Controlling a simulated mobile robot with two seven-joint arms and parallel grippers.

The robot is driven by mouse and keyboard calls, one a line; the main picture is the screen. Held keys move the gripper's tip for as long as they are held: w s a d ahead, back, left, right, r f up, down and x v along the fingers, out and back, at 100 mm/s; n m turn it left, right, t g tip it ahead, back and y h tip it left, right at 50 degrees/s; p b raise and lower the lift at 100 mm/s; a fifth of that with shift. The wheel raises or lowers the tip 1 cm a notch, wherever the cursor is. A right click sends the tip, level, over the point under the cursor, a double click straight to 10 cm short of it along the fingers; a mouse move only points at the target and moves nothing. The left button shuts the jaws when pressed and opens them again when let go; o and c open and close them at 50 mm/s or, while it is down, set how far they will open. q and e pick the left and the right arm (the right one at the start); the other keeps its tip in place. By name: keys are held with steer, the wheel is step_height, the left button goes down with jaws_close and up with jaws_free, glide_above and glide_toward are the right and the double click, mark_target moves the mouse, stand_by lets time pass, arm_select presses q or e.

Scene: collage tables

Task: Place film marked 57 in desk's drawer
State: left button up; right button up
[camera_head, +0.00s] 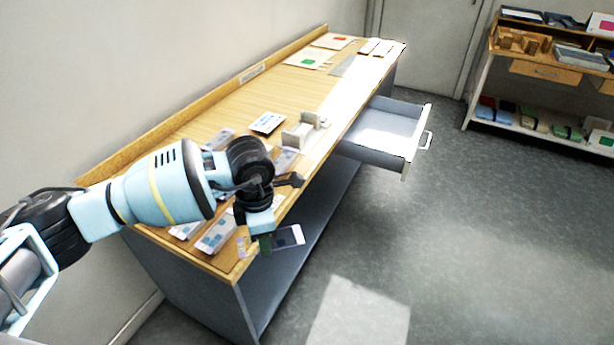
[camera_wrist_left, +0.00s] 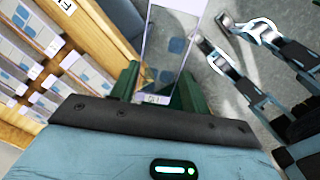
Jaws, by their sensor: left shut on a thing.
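My left gripper (camera_head: 266,243) is shut on a clear film with blue squares (camera_head: 290,236), held just off the desk's near front edge, over the floor. The film also shows in the left wrist view (camera_wrist_left: 166,48), upright between the green fingers (camera_wrist_left: 158,92). A small label is at its gripped end; I cannot read its number surely. The desk (camera_head: 222,262) has a wooden top. Its drawer (camera_head: 408,158) is pulled open on the right side, farther along, and looks empty.
Several similar films (camera_head: 217,238) lie on the near desk top, partly behind my arm. A pale holder (camera_head: 300,133) and a card (camera_head: 267,122) lie mid-desk. Sheets with green and red squares (camera_head: 308,59) lie at the far end. A shelf unit (camera_head: 545,72) stands back right. Floor is clear.

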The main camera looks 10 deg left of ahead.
arm_select(q)
steer(key=s+a+f+m, duration=0.3)
steer(key=s+m, duration=0.3)
steer(key=m, duration=0.5)
steer(key=s+a+f+m, duration=0.3)
steer(key=s+f+m, duration=0.3)
steer(key=m, duration=0.5)
steer(key=shift+s+a+f+m, duration=0.25)
steer(key=shift+s+m, duration=0.05)
steer(key=shift+m, duration=0.1)
steer(key=shift+w, duration=0.1)
